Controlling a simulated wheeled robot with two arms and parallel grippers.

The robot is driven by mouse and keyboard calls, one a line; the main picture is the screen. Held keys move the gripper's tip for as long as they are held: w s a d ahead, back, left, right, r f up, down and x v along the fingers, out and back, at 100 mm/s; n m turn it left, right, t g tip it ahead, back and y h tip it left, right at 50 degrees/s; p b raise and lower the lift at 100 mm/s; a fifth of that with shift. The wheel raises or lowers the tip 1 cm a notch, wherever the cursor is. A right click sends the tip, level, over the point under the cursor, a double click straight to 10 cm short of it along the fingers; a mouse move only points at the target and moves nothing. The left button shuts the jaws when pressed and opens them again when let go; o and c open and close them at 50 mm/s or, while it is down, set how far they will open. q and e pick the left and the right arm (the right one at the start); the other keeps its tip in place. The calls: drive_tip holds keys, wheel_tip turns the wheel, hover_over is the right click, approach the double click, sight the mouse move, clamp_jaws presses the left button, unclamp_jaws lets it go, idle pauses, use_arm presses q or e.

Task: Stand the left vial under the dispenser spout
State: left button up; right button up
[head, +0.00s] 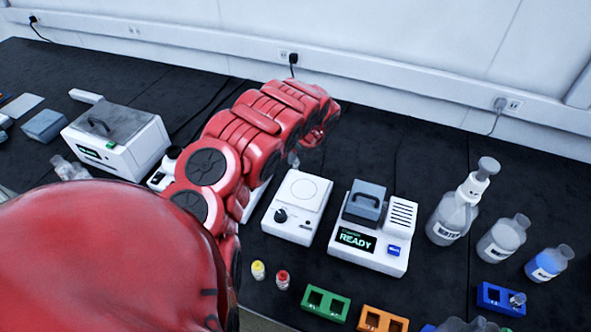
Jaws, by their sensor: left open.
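Two small vials stand upright side by side on the dark bench: a yellow-capped vial (258,270) on the left and a red-capped vial (282,279) on the right. My left gripper (320,134) is at the end of the red arm, well beyond the vials, toward the back wall. It is open; its fingers are small and partly hidden by the wrist. A bottle with a white pump head (456,208) stands at the right. I cannot tell whether its head is the dispenser spout; my arm hides part of the bench. My right gripper is not in view.
A white hotplate-like device (297,207) and a white machine reading READY (374,228) stand behind the vials. Green (326,304), orange (382,319) and blue (501,299) racks line the front. Two more bottles (502,238) (549,263) stand right. A lidded white box (116,139) is left.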

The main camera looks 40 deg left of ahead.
sight(297, 160)
use_arm(q)
drive_tip(key=shift+a+f, duration=0.1)
drive_tip(key=shift+f, duration=0.25)
drive_tip(key=shift+p+x, duration=0.65)
drive_tip(key=shift+x, duration=1.6)
drive_tip(key=shift+a, duration=0.2)
clamp_jaws()
